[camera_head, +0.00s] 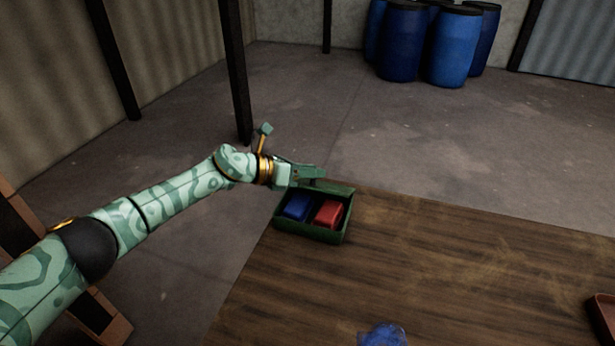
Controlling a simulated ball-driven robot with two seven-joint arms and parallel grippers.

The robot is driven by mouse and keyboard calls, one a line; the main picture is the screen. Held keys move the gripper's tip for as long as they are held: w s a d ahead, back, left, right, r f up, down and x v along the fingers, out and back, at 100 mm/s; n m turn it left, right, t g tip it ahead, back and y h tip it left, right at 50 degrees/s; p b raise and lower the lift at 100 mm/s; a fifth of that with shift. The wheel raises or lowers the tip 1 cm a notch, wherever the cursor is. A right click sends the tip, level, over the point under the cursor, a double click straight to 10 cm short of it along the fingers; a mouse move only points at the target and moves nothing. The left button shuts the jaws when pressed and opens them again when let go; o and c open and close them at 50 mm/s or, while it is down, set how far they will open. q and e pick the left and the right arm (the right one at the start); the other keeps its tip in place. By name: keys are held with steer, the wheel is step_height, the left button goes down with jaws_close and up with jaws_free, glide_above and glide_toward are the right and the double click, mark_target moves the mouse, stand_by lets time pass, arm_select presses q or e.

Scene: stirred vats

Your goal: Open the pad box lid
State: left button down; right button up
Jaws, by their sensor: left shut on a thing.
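The green pad box (308,232) stands at the far left corner of the wooden table. It is open at the top, and a blue pad (297,207) and a red pad (328,213) lie side by side in it. The lid (342,190) shows as a green strip along the box's back edge, tilted up off the opening. My left gripper (318,173) is at the lid's upper edge, shut on the lid; the arm and fingers hide part of it. My right gripper is not in view.
The wooden table (430,260) is mostly clear. A blue crumpled thing (384,335) lies at the bottom edge, and a reddish tray (603,312) is cut off at the right. Several blue barrels (455,45) and a dark post (236,70) stand beyond the table.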

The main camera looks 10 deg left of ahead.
arm_select(q)
steer(key=shift+w+r, duration=0.2)
steer(key=shift+r, duration=0.05)
steer(key=c, duration=1.1)
jaws_free()
steer(key=shift+f, duration=0.1)
steer(key=shift+c, duration=0.2)
steer(key=shift+s, duration=0.1)
steer(key=shift+s+a, duration=0.1)
steer(key=shift+a, duration=0.25)
steer(key=p+v, duration=0.4)
steer(key=v, duration=1.1)
steer(key=shift+s+a, duration=0.15)
steer(key=shift+s, duration=0.05)
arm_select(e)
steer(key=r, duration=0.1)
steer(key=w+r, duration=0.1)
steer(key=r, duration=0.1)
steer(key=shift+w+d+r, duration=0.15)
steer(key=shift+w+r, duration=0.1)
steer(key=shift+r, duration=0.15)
